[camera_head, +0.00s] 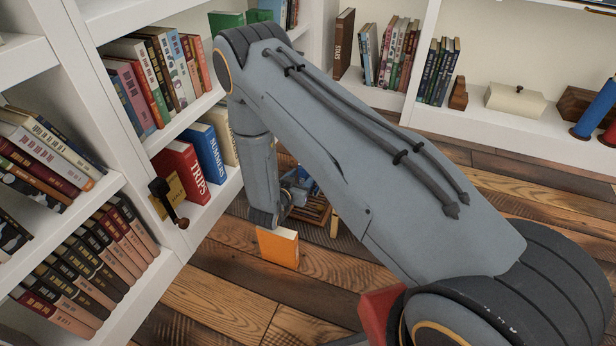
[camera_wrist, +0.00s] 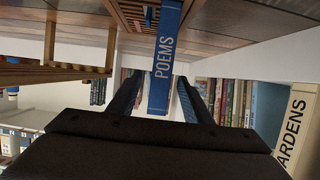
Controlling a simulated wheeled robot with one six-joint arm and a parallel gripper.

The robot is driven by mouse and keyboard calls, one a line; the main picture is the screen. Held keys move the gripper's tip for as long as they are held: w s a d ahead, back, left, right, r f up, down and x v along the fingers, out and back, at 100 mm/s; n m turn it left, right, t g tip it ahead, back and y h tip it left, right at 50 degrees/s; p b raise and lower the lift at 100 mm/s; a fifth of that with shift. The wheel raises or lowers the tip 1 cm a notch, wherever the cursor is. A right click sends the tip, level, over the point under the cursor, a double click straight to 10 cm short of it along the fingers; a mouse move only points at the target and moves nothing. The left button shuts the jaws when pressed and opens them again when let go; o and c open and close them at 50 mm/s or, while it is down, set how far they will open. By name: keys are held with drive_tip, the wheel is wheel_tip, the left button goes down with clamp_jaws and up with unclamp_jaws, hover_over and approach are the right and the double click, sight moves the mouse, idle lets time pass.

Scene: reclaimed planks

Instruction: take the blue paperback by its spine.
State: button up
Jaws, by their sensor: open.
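The blue paperback, with POEMS on its spine (camera_wrist: 163,60), is in the middle of the wrist view, its spine facing the camera. My gripper (camera_wrist: 160,92) is open, with one dark finger on each side of the spine in that view. I cannot tell whether the fingers touch the book or how deep between them it is. In the head view my arm hides most of the area around the gripper. A small blue patch (camera_head: 315,187) shows beside the arm's end, perhaps this book.
A wooden slatted crate (camera_head: 312,211) stands on the plank floor. An orange book (camera_head: 278,247) stands on the floor near my arm. The left shelf holds a red TRIPS book (camera_head: 183,173) and a blue SUMMERS book (camera_head: 206,152). A cream book (camera_wrist: 294,130) is at the wrist view's right.

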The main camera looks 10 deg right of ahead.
drive_tip(key=shift+b+x, duration=1.3)
drive_tip(key=shift+x, duration=1.2)
clamp_jaws()
